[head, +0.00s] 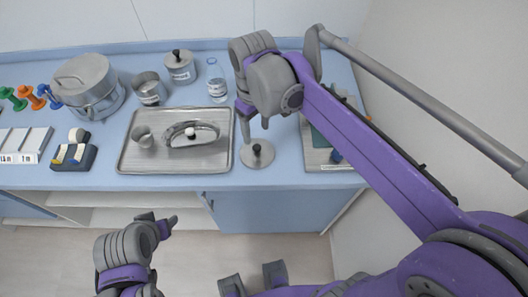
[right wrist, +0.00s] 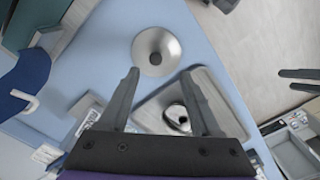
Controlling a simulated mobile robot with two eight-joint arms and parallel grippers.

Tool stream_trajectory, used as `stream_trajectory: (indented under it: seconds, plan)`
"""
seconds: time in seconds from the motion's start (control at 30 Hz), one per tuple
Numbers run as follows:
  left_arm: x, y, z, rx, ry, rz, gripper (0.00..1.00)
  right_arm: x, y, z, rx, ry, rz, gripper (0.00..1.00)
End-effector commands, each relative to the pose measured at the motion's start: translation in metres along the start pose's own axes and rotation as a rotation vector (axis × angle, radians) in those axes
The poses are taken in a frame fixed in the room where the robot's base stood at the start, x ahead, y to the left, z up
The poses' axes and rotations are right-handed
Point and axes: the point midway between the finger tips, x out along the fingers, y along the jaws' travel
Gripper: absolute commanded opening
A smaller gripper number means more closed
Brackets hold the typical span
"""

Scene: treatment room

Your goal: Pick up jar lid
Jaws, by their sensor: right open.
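The jar lid (head: 257,153) is a round, flat metal disc with a black knob, lying on the blue counter near its front edge, right of the metal tray. In the right wrist view the lid (right wrist: 157,50) lies just beyond the fingertips. My right gripper (head: 256,130) is open and empty, pointing down above the lid; its fingers (right wrist: 160,75) are apart. My left gripper (head: 160,221) is empty, low in front of the counter; in the right wrist view its two fingers (right wrist: 298,80) show with a gap between them.
A metal tray (head: 127,157) holding a kidney dish (head: 190,134) and a small cup (head: 144,136) is left of the lid. An uncovered jar (head: 151,91), a lidded jar (head: 180,69), a bottle (head: 217,83) and a pot (head: 86,82) stand behind.

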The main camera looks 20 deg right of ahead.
Motion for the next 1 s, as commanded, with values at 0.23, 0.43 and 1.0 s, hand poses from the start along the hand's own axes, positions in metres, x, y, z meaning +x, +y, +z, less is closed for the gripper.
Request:
stream_trajectory:
  seconds: [0.23, 0.43, 1.0]
  plan:
    - [0.003, 0.0, 0.003, 0.0, -0.002, 0.0, 0.61, 0.034, 0.001, 0.0, 0.002, 0.002, 0.0, 0.64]
    - [0.003, 0.0, 0.003, 0.0, -0.002, 0.0, 0.61, 0.051, 0.004, -0.003, 0.003, 0.002, 0.001, 0.64]
    - [0.004, 0.0, 0.004, 0.0, -0.003, 0.0, 0.61, 0.089, 0.008, -0.007, 0.003, 0.003, 0.001, 0.59]
